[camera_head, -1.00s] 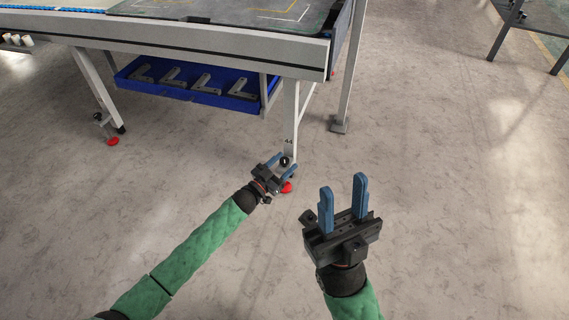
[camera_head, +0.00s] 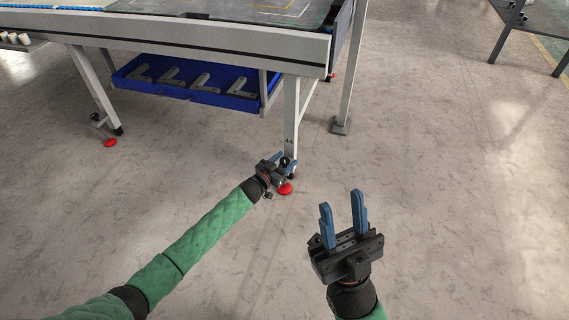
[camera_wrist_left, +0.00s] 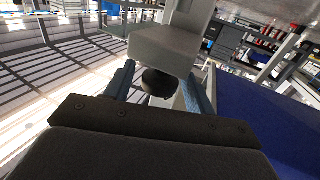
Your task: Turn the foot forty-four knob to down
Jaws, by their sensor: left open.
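The table leg (camera_head: 290,115) marked 44 stands on a foot with a red pad (camera_head: 285,189). The black round knob (camera_wrist_left: 158,83) shows in the left wrist view between my left gripper's (camera_wrist_left: 160,76) two blue fingers, below a pale block of the leg. The fingers are apart, one on each side of the knob; I cannot tell whether they touch it. In the head view my left gripper (camera_head: 284,161) is at the bottom of the leg and partly hides the foot and knob. My right gripper (camera_head: 341,200) is open and empty, to the right over bare floor.
A blue tray (camera_head: 190,94) with several grey L-shaped brackets hangs under the table (camera_head: 230,43). Another leg with a red foot pad (camera_head: 110,143) stands at left. A white post (camera_head: 352,75) stands right of the leg.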

